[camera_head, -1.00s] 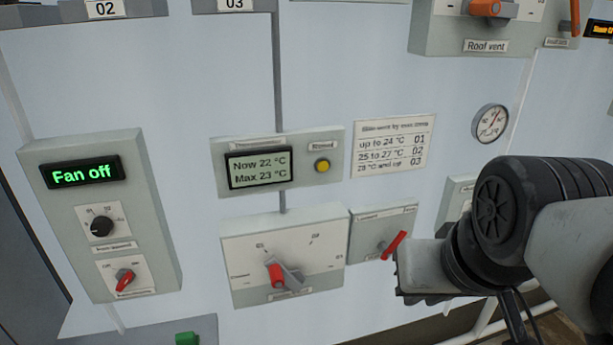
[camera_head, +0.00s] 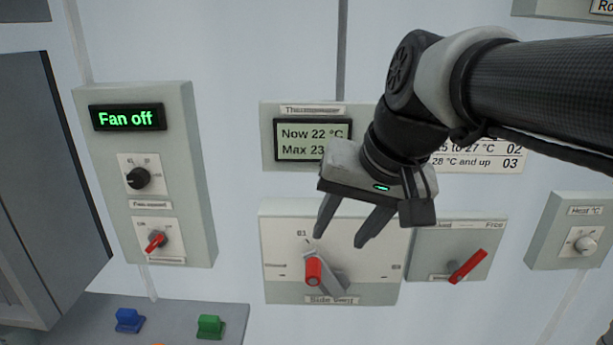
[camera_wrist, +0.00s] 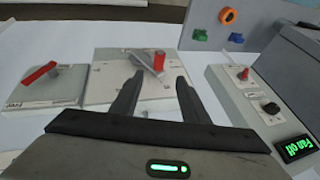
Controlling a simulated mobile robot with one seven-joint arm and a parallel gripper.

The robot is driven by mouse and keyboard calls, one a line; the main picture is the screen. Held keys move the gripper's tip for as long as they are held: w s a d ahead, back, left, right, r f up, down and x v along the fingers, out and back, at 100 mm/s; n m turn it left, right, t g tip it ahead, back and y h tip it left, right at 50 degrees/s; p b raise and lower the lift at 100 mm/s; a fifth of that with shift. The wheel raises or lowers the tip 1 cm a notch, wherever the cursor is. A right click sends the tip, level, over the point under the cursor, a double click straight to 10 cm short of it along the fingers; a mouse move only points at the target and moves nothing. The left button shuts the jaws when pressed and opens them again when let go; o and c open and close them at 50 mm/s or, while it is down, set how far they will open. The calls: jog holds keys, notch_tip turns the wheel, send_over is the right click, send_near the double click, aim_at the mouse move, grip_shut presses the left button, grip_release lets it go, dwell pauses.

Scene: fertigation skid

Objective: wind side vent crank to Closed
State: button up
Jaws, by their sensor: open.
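The side vent crank (camera_head: 327,275) is a grey arm with a red knob (camera_head: 313,270) on a pale plate labelled "Side vent" (camera_head: 280,255). The knob end lies to the left of the arm, near the "01" mark. The crank also shows in the wrist view (camera_wrist: 152,66), beyond my fingertips. My gripper (camera_head: 340,241) is open and empty, above and in front of the plate, apart from the crank. It covers part of the plate's upper right. In the wrist view my two fingers (camera_wrist: 158,80) point at the plate, with the red knob between their lines.
A small box with a red lever (camera_head: 468,266), partly labelled "Free", sits right of the plate. The thermometer display (camera_head: 312,140) is above. The fan panel (camera_head: 150,170) reads "Fan off" at left.

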aim_at(315, 273)
jog(key=b+x, duration=0.2)
jog(key=x, duration=1.4)
grip_shut()
